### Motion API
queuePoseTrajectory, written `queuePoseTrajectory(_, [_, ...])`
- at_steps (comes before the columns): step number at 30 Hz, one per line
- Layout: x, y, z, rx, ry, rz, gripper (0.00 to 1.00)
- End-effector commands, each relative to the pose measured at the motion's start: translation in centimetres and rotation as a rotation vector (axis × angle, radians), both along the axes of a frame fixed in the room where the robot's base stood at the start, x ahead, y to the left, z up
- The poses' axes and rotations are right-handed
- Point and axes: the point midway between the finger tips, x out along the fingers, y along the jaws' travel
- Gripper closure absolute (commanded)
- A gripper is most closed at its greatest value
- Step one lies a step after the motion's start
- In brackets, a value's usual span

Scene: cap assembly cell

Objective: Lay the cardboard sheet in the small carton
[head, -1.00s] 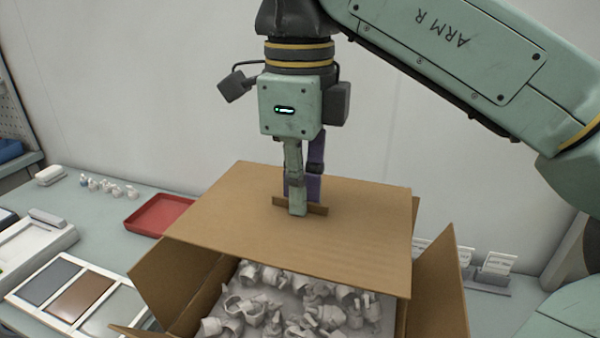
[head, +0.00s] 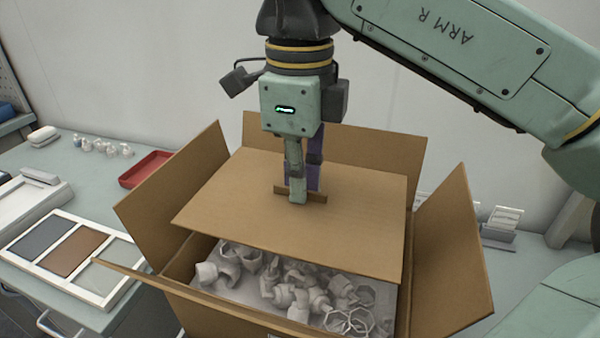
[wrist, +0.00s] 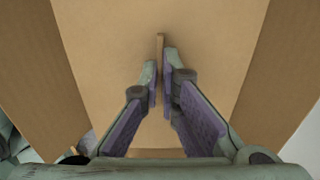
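The brown cardboard sheet (head: 350,222) has a small raised tab (head: 316,193) at its middle. My gripper (head: 305,190) points down and is shut on that tab; in the wrist view my fingers (wrist: 162,82) sit on both sides of the tab (wrist: 160,45). The sheet hangs in or just above the mouth of the open carton (head: 225,315), covering its rear part. Whether the sheet touches the contents at the back is hidden. White fittings (head: 290,285) lie in the carton, visible past the sheet's front edge.
The carton's flaps stand open: left (head: 175,185), back (head: 345,150), right (head: 455,260) and front (head: 190,290). A red tray (head: 147,168), a white framed panel (head: 70,250) and small white parts (head: 103,147) lie on the bench to the left.

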Motion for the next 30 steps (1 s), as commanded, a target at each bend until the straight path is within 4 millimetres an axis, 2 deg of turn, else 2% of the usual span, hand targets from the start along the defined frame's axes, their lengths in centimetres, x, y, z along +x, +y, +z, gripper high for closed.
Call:
queuePoseTrajectory(3, [0.0, 0.0, -1.6, 0.000, 0.000, 0.001, 1.00])
queuePoseTrajectory(12, [0.0, 0.0, -3.8, 0.000, 0.000, 0.000, 1.00])
queuePoseTrajectory(26, [0.0, 0.0, -4.3, 0.000, 0.000, 0.000, 1.00])
queuePoseTrajectory(30, [0.0, 0.0, -4.2, 0.000, 0.000, 0.000, 0.88])
